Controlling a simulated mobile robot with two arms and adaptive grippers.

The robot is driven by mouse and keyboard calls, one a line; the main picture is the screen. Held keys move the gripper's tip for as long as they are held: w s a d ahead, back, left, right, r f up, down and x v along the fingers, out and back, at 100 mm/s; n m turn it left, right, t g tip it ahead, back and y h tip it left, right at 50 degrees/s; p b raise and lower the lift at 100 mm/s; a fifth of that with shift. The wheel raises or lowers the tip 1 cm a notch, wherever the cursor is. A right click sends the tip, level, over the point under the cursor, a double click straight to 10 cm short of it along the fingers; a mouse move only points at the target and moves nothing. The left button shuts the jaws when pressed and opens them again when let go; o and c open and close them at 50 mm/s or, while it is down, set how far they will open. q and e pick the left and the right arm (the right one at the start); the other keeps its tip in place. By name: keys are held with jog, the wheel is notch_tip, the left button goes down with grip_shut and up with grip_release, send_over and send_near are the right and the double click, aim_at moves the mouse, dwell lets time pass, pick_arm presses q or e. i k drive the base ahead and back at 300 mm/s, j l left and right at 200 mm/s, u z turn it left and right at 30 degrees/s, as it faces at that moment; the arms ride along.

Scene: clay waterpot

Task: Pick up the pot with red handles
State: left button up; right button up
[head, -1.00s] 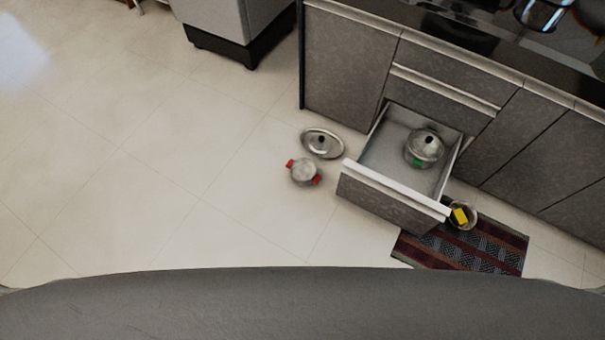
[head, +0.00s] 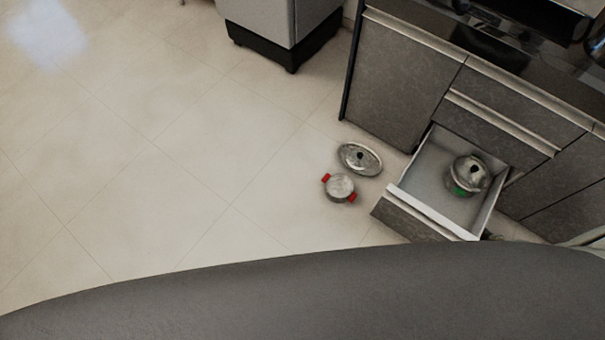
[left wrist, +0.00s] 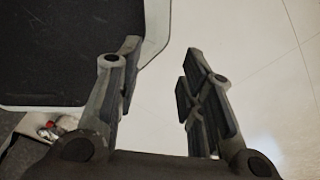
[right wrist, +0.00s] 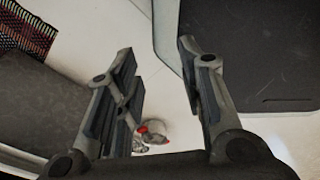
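The pot with red handles (head: 340,187) stands upright on the floor in the head view, left of the open drawer. It is small and silver, with a red handle on each side. It also shows small in the right wrist view (right wrist: 154,130), partly hidden behind my gripper. My right gripper (right wrist: 160,50) is open and empty, and the pot is far below it. My left gripper (left wrist: 164,48) is open and empty in the left wrist view. Neither gripper shows in the head view.
A silver lid (head: 360,158) lies behind the pot. The open drawer (head: 420,214) holds a lidded pot with green (head: 469,175). Grey cabinets (head: 400,85) line the right. A grey appliance (head: 262,18) stands at the back. The floor left of the pot is clear. A striped mat (right wrist: 28,30) shows too.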

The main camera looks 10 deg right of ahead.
aim_at(339, 189)
jog(key=i+j+u, duration=0.25)
jog(key=u, duration=0.15)
jog(key=i+j+u, duration=0.15)
jog(key=i+u, duration=0.6)
jog(key=i+j, duration=0.05)
